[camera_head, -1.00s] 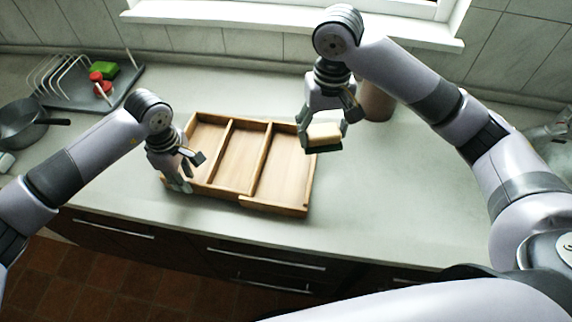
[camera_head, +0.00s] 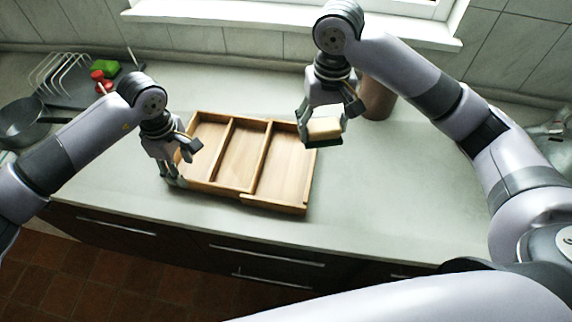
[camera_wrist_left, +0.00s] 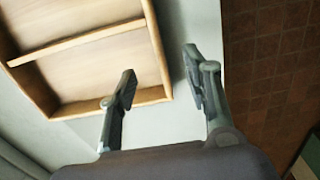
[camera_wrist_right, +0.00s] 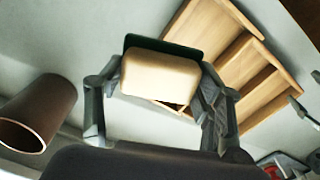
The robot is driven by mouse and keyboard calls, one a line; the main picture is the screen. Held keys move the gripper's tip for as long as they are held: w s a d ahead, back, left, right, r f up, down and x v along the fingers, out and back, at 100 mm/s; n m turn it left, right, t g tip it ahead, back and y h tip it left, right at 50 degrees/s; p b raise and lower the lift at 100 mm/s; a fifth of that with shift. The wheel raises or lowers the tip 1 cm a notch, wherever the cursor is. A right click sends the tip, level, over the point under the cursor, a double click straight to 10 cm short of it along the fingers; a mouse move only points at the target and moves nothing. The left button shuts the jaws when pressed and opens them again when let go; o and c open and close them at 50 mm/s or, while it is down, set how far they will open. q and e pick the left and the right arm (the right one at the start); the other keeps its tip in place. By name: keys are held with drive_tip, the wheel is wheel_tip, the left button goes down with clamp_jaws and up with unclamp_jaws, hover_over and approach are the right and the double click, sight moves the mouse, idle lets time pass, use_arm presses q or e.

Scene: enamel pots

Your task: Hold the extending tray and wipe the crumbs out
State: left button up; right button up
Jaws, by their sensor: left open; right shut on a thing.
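The wooden extending tray (camera_head: 247,194) lies on the counter with several compartments, its right part offset toward the front. I cannot make out crumbs in it. My left gripper (camera_head: 184,160) is open at the tray's left front corner. In the left wrist view its fingers (camera_wrist_left: 158,90) are apart, one over the tray's rim (camera_wrist_left: 110,103) and the other over bare counter. My right gripper (camera_head: 328,122) is shut on a brush-like block (camera_head: 324,129) with a pale body and dark green underside, held above the tray's right rear edge. The block also shows in the right wrist view (camera_wrist_right: 160,77).
A brown cup-like vessel (camera_head: 378,98) stands behind my right gripper. A dish rack (camera_head: 60,78), a green sponge (camera_head: 105,67), a red item (camera_head: 98,76) and a dark pan (camera_head: 25,122) are at the left. The counter right of the tray is clear.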

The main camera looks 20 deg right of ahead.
use_arm(q)
drive_tip(key=shift+r, duration=0.1)
use_arm(e)
wheel_tip(320, 180, up, 2)
drive_tip(key=shift+r+p, duration=0.1)
drive_tip(key=shift+p, duration=0.9)
use_arm(q)
wheel_tip(320, 180, up, 18)
